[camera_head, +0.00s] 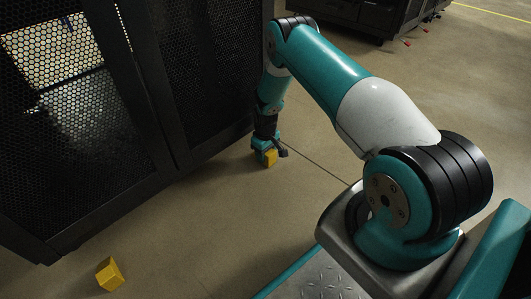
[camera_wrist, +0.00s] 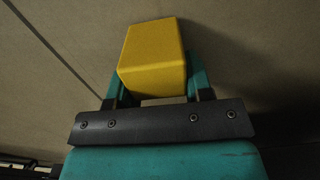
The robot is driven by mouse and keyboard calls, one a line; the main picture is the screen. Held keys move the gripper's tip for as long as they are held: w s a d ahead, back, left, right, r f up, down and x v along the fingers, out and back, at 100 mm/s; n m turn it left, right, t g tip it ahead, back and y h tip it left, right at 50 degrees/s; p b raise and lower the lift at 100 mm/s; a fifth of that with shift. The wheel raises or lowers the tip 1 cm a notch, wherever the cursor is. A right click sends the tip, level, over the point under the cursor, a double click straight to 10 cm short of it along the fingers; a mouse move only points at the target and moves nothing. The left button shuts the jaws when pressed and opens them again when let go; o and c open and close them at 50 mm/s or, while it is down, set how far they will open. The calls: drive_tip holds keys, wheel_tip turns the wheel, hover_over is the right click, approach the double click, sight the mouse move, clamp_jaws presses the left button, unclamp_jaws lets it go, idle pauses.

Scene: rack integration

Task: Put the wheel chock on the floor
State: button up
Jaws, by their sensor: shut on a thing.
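A yellow wheel chock (camera_wrist: 152,55) is between the fingers of my gripper (camera_wrist: 150,92) in the wrist view. The teal fingers are shut on its sides. In the head view, my gripper (camera_head: 267,150) points down beside the black rack's lower right corner, with the held chock (camera_head: 270,158) low, at or just above the floor. I cannot tell whether the chock touches the floor. A second yellow chock (camera_head: 109,274) lies on the floor at the lower left, apart from my gripper.
A black rack with mesh doors (camera_head: 205,75) fills the left side, close to my gripper. More black racks (camera_head: 375,15) stand at the back, with red parts near the floor. The concrete floor (camera_head: 230,220) is clear between the rack and my base. A yellow line (camera_head: 490,11) runs at the top right.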

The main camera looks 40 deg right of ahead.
drive_tip(key=shift+f, duration=0.2)
drive_tip(key=o, duration=1.1)
drive_tip(key=shift+r, duration=0.1)
wheel_tip(320, 180, up, 17)
drive_tip(key=p, duration=1)
drive_tip(key=shift+r, duration=0.15)
